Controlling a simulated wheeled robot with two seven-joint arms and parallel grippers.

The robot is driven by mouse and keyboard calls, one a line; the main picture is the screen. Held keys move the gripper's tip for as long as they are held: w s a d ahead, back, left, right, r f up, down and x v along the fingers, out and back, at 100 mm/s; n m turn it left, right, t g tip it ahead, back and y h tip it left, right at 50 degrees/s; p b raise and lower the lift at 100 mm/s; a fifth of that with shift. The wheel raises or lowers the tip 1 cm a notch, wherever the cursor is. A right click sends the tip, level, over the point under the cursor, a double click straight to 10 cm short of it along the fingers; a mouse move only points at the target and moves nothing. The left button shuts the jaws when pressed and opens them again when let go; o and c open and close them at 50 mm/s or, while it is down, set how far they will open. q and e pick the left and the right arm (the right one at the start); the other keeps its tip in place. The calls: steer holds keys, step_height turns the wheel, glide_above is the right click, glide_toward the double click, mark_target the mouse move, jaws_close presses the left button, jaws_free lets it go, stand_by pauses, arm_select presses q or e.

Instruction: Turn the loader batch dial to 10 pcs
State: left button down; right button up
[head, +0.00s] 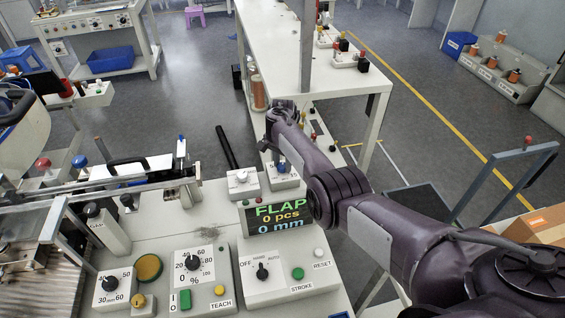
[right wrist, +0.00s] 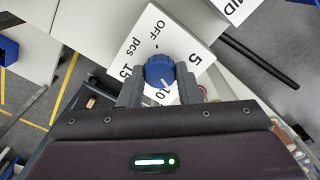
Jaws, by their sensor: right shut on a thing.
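The loader batch dial is a blue knob (right wrist: 159,69) on a white plate (right wrist: 187,48) marked OFF, 5, 10, 15 and pcs in the right wrist view. My right gripper (right wrist: 160,88) is shut on the knob, one finger at each side. A pale pointer mark on the knob appears to face the 10, which is partly hidden by my gripper. In the head view the blue knob (head: 282,166) sits below my right arm's end. The display (head: 277,217) reads FLAP, 0 pcs, 0 mm. My left gripper is not in view.
A white-knobbed box (head: 242,184) stands left of the blue knob. Nearer are the percent dial (head: 192,263), the mode selector (head: 262,271) and the green STROKE button (head: 298,274). A white bench (head: 340,60) stands behind; a black rod (head: 226,147) lies nearby.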

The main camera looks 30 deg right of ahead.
mark_target(283, 165)
steer(key=shift+m+b, duration=0.35)
steer(key=shift+m, duration=1.85)
steer(key=o, duration=1)
steer(key=shift+c, duration=0.2)
step_height(283, 165, up, 8)
steer(key=shift+f+p, duration=0.1)
steer(key=shift+p, duration=0.45)
